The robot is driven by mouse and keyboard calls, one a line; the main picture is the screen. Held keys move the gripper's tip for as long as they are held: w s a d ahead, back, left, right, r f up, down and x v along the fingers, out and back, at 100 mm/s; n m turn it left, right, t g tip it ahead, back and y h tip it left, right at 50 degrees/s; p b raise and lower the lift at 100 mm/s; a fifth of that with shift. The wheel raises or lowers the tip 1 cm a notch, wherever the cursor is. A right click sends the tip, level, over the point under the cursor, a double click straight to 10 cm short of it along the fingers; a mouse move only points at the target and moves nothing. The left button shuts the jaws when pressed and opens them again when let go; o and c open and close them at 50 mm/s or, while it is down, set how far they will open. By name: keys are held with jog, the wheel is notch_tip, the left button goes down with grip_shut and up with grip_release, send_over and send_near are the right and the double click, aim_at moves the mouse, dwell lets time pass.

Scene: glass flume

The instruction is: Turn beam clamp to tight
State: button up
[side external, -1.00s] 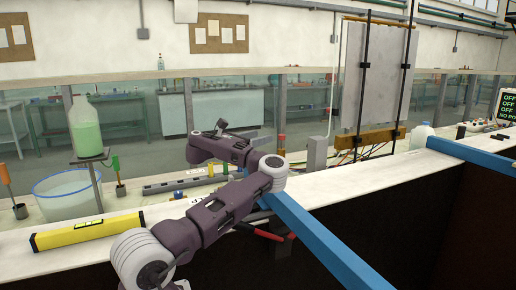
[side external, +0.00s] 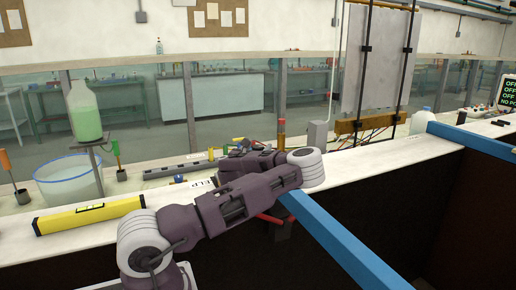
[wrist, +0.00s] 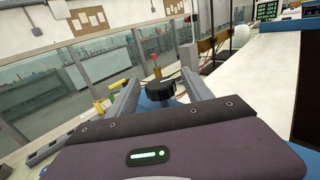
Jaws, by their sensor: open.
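The clamp's black lobed knob (wrist: 160,90) shows in the wrist view, with a blue part under it. My gripper (wrist: 161,79) is open, its two grey fingers on either side of the knob. I cannot tell whether they touch it. The blue beam (side external: 335,235) runs from the white ledge toward the lower right in the side view. A red bar (side external: 269,218) and a dark block show beside and under the beam, partly behind my arm. My arm hides the knob and fingers in the side view.
A red-topped brass post (wrist: 155,66) stands just beyond the knob; it also shows in the side view (side external: 281,132). A yellow level (side external: 90,214) lies on the white ledge (side external: 395,160). A green bottle (side external: 85,112) and a blue-rimmed bowl (side external: 68,180) stand left.

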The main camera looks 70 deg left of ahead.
jog(key=shift+w+a, duration=0.15)
grip_shut()
jog(key=shift+m+t+h, duration=0.3)
jog(key=shift+t, duration=0.1)
jog(key=m+t+h, duration=0.2)
jog(key=h, duration=0.1)
jog(key=shift+a+m+t+h, duration=0.1)
jog(key=shift+m+t+h, duration=0.3)
jog(key=m+t+h, duration=0.1)
jog(key=h, duration=0.1)
jog(key=m+t+h, duration=0.1)
jog(key=m+h, duration=0.1)
jog(key=h, duration=0.1)
jog(key=shift+r+m, duration=0.15)
jog(key=shift+m, duration=0.15)
jog(key=m+h, duration=0.2)
jog(key=h, duration=0.2)
jog(key=m+h, duration=0.3)
jog(key=shift+h, duration=0.4)
jog(key=shift+m+h, duration=0.3)
jog(key=shift+h, duration=0.2)
